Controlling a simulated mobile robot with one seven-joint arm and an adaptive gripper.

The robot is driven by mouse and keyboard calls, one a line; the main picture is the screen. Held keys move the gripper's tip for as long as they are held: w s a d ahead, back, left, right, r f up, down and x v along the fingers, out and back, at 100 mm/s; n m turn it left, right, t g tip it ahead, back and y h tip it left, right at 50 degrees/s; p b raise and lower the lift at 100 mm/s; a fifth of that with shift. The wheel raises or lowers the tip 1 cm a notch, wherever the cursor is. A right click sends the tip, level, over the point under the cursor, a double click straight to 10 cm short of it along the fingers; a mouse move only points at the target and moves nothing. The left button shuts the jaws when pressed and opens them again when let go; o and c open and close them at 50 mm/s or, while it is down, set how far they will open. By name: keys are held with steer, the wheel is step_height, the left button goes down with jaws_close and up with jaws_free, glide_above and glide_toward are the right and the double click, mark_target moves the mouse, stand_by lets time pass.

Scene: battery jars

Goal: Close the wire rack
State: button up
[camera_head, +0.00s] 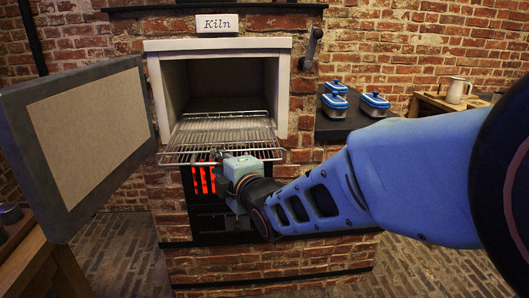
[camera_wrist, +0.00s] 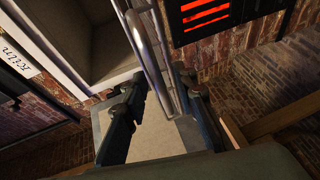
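The wire rack (camera_head: 222,136) sticks out of the open kiln (camera_head: 215,85), its front edge well beyond the kiln mouth. My gripper (camera_head: 217,156) is at the rack's front edge, right of its middle. In the wrist view, the two dark fingers of my gripper (camera_wrist: 160,82) stand apart, with the rack's bars (camera_wrist: 151,55) running between their tips. I cannot tell whether either finger touches the bars. The back of the rack lies inside the kiln chamber.
The kiln door (camera_head: 85,140) stands swung open at the left, clear of the rack. A red-glowing grate (camera_head: 203,180) is below the rack. Blue-lidded containers (camera_head: 374,103) stand on a dark ledge to the right. A wooden table (camera_head: 30,262) is at the lower left.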

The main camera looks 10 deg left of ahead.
jaws_close()
steer(key=shift+w, duration=0.1)
stand_by(0.5)
